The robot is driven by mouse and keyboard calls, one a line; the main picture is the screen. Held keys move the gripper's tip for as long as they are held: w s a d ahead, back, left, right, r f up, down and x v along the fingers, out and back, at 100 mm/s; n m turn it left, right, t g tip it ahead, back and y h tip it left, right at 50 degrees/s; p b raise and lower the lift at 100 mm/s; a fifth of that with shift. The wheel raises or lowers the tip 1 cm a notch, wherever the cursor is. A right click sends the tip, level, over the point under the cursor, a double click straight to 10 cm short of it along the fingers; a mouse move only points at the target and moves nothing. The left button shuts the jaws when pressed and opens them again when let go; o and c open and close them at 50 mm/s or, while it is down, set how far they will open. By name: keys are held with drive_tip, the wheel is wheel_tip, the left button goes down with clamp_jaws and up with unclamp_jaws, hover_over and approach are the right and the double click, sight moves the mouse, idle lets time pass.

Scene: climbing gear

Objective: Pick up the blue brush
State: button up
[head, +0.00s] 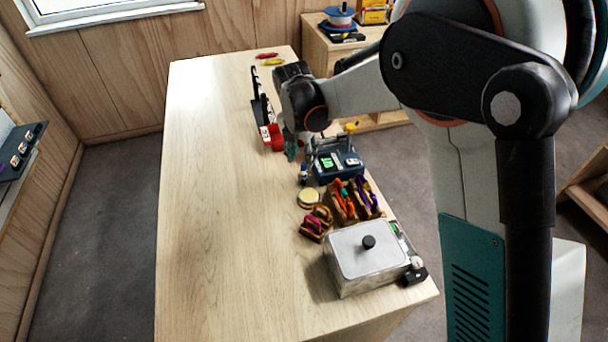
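My gripper (299,148) hangs low over the right half of the wooden table, pointing down, between a red item and a dark blue device. A teal fingertip shows on its left side; the other side is partly lost against the device. I cannot tell how far apart the fingers are or whether anything is between them. A small upright blue and white item (303,174) stands just in front of the gripper, left of the device. It may be the blue brush, but it is too small to be sure.
The wooden table (215,220) is clear on its left. Near the gripper are the red item (272,137), a black rack (260,100) and the dark blue device (338,165). Nearer stand a round yellow-lidded tin (309,198), wooden holders with colored cords (345,202) and a metal box (368,258).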

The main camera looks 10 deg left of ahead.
sight(304, 164)
drive_tip(key=shift+w+d+f+b, duration=0.1)
drive_tip(key=shift+w+f+b, duration=0.15)
drive_tip(key=shift+f, duration=0.75)
drive_tip(key=shift+w+d+f+b, duration=0.1)
drive_tip(key=shift+f+b, duration=0.1)
drive_tip(key=shift+f, duration=0.85)
drive_tip(key=shift+w+d+f+b, duration=0.1)
drive_tip(key=shift+w+f+b, duration=0.15)
drive_tip(key=shift+f, duration=0.75)
drive_tip(key=shift+s+r, duration=0.1)
clamp_jaws()
